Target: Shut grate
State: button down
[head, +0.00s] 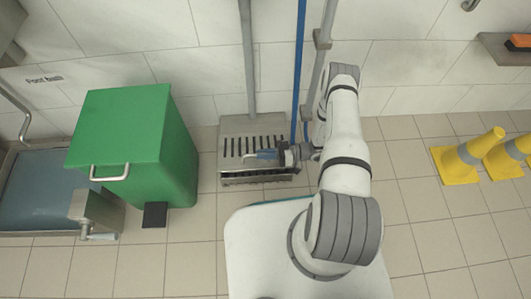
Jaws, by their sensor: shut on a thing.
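The grate (236,143) is a grey metal slotted panel on top of a low metal box on the floor, against the back wall. It lies close to flat over the box, and a dark gap shows along the front edge. I cannot tell from this view if it is fully down. My gripper (277,155) comes in from the right over the right half of the grate and is shut on it. A small blue-grey piece shows at the jaws; I cannot tell if it is a handle or part of the gripper. The exact contact is too small to see.
A green bin (125,135) with a front handle and black pedal (154,215) stands left of the grate. A foot bath (40,195) is at the far left. Blue and grey pipes rise behind the grate. Tiled floor between is clear.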

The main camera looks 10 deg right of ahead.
jog(key=c, duration=1.4)
grip_release()
jog(key=shift+d, duration=0.35)
jog(key=d+p, duration=0.1)
jog(key=d, duration=0.6)
jog(key=shift+s+p, duration=0.2)
jog(key=shift+p, duration=0.2)
